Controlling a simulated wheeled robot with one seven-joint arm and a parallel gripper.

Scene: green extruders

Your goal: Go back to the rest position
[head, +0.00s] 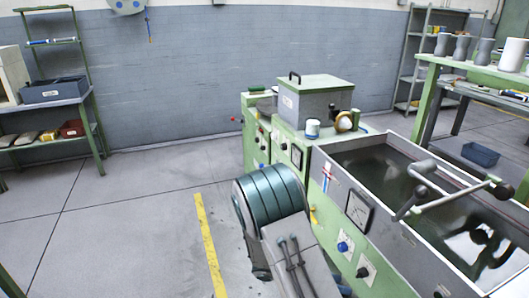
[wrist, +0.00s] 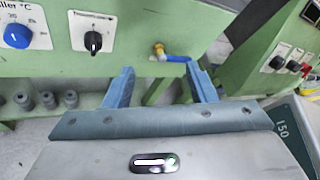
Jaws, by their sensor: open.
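My gripper (wrist: 161,72) shows in the wrist view with its two blue fingers apart and nothing between them. It faces the lower front of the green machine (wrist: 120,62), close to a panel with a blue knob (wrist: 17,36) and a black knob (wrist: 93,41). A small brass and blue valve (wrist: 160,52) sits beyond the fingers. In the head view my arm is at the bottom middle, in front of the green machine (head: 325,192), and hides part of its front. The fingers cannot be made out in the head view.
A water trough (head: 345,140) with a crank handle (head: 465,190) on it lies to the right. A grey hopper box (head: 310,97) stands behind. Shelves (head: 60,103) stand at the left wall, and a green table (head: 480,73) at the right. The floor (head: 120,220) left of the yellow line is clear.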

